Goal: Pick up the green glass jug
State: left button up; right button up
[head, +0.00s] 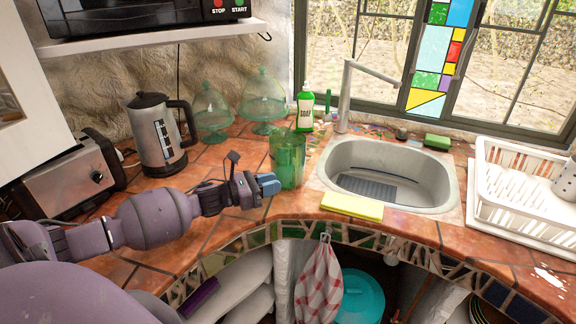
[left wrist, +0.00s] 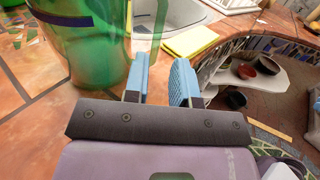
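The green glass jug (head: 290,160) stands upright on the tiled counter, just left of the sink. My left gripper (head: 267,184) is low in front of the jug, at its left side. In the left wrist view, the jug (left wrist: 92,45) fills the upper left, and its handle (left wrist: 158,22) shows just beyond the fingertips. My left gripper (left wrist: 163,75) has its two blue fingers apart with a gap between them. I cannot tell whether the handle's lower end lies in that gap or only behind the left finger. My right gripper is not in view.
A soap bottle (head: 305,110) and glass domes (head: 265,100) stand behind the jug. A kettle (head: 155,135) and toaster (head: 62,178) are at left. The sink (head: 440,190), a yellow cloth (head: 352,206) and a white dish rack (head: 515,205) are to the right.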

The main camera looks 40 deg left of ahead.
aim_at(289, 164)
pick_arm(q)
jog(key=shift+w+d, duration=0.2)
jog(key=shift+w, duration=0.15)
jog(key=x, duration=0.4)
jog(key=shift+w+f, duration=0.25)
jog(key=shift+f, duration=0.05)
jog(key=shift+w, duration=0.1)
jog(key=shift+c, duration=0.4)
grip_shut()
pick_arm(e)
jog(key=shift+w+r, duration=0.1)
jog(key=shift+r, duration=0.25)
pick_arm(q)
jog(key=shift+r, duration=0.1)
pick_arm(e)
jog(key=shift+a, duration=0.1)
